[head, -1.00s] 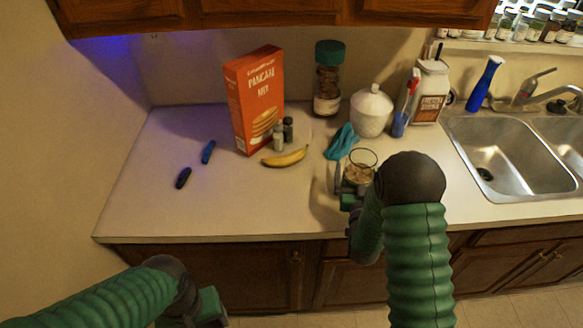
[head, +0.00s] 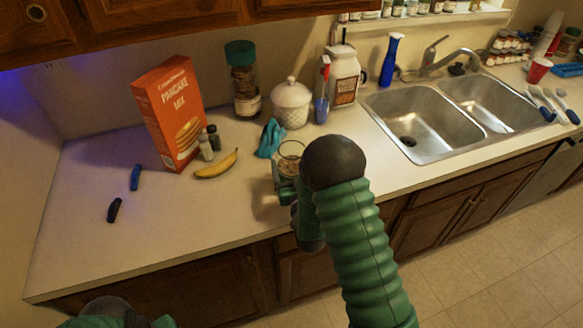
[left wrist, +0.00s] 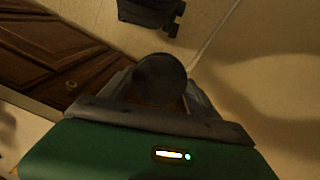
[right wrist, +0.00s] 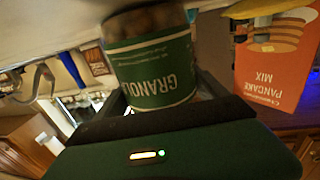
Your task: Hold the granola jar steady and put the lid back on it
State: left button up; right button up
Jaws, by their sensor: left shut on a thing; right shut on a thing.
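The granola jar (head: 291,150) is an open glass jar near the counter's front edge in the head view; its rim is bare. In the right wrist view the jar (right wrist: 152,70) shows upside down with a green GRANOLA label. My right gripper (head: 285,187) is shut around the jar; my forearm partly hides it. My left gripper (left wrist: 160,92) is shut on a dark round thing that looks like the lid (left wrist: 160,76). It is in front of the cabinets, off the counter, and mostly below the head view's edge.
A blue-green cloth (head: 269,139) lies just behind the jar. A banana (head: 217,165), two small shakers and a pancake mix box (head: 168,115) stand to the left. A white canister (head: 291,103) is behind. The sink (head: 425,122) is right.

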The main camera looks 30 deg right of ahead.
aim_at(292, 139)
jog(key=shift+r, duration=0.1)
pick_arm(q)
jog(key=shift+r, duration=0.2)
pick_arm(e)
notch_tip(292, 139, up, 10)
jog(key=shift+r, duration=0.1)
jog(key=o, duration=1.3)
jog(key=c, duration=1.4)
